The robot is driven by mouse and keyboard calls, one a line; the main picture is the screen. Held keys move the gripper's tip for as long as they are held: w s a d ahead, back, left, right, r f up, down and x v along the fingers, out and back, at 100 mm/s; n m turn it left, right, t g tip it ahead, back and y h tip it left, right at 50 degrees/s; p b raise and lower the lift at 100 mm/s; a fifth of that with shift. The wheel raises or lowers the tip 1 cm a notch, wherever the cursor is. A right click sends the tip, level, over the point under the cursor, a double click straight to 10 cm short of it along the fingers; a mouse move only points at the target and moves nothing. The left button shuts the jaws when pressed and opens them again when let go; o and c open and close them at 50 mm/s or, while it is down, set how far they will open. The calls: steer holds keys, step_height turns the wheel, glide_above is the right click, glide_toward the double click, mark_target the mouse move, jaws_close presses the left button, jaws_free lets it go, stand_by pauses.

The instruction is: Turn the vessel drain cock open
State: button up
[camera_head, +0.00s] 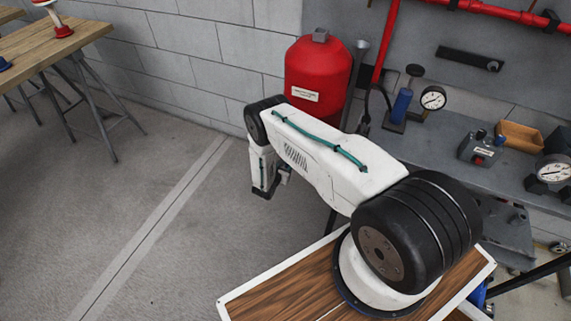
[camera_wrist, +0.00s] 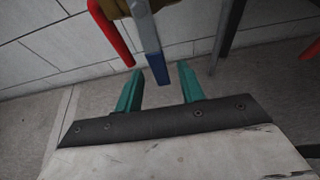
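A red vessel (camera_head: 318,72) with a pale label stands against the wall in the head view, its lower part hidden behind my arm. The drain cock cannot be made out there. In the wrist view a brass body (camera_wrist: 116,6) is cut off by the top edge, and a grey lever with a blue end (camera_wrist: 155,66) hangs down from beside it. My gripper (camera_wrist: 160,68) is open, with its teal fingers apart. The blue end shows in the gap between the fingertips, with space on both sides. Whether it lies within their depth I cannot tell.
A curved red pipe or handle (camera_wrist: 108,32) is left of the brass body in the wrist view. A dark upright leg (camera_wrist: 228,32) is to the right. In the head view a grey bench (camera_head: 446,150) with gauges stands right, and a wooden table (camera_head: 45,42) left. The floor between is clear.

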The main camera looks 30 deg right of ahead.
steer(key=shift+x, duration=1.45)
steer(key=shift+a, duration=0.1)
jaws_close()
